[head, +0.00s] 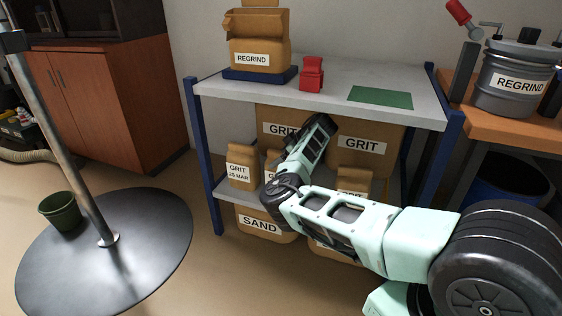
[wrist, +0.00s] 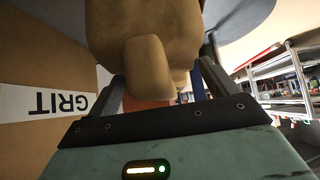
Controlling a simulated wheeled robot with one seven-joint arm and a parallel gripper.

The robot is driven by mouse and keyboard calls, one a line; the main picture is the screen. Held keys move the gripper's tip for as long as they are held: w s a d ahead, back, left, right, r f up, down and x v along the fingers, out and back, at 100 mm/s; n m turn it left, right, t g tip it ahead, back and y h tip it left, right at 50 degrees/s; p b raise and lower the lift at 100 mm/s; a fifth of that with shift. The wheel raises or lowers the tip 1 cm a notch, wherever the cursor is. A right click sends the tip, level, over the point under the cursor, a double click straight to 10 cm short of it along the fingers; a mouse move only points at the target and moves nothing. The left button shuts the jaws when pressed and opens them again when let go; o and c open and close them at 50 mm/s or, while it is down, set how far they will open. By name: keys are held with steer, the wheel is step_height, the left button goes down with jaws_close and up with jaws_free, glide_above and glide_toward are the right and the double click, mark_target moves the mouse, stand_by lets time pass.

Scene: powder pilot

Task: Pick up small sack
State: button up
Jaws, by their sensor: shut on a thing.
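My gripper (wrist: 157,84) is shut on a small tan sack (wrist: 150,70) in the wrist view. The sack's rounded tan body fills the upper middle, with a finger at either side; no label on it shows. In the head view my arm reaches to the shelf unit, and its wrist covers part of the lower shelf. A small tan sack labelled GRIT 20 MAR (head: 241,168) stands upright on that shelf, left of my wrist. Another small sack (head: 355,180) is partly hidden behind my arm. My fingertips are not clear in the head view, so I cannot tell which sack they hold there.
Large GRIT cartons (head: 362,147) stand behind the small sacks. A SAND sack (head: 262,223) is beneath the lower shelf (head: 226,197).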

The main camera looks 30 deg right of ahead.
mark_target(276, 151)
step_height(276, 151, up, 3)
steer(key=shift+r+p, duration=0.2)
steer(key=shift+p, duration=0.55)
steer(key=shift+a+r, duration=0.1)
steer(key=shift+a, duration=0.05)
steer(key=s+a+p, duration=0.6)
steer(key=s+a, duration=0.5)
steer(key=a, duration=0.3)
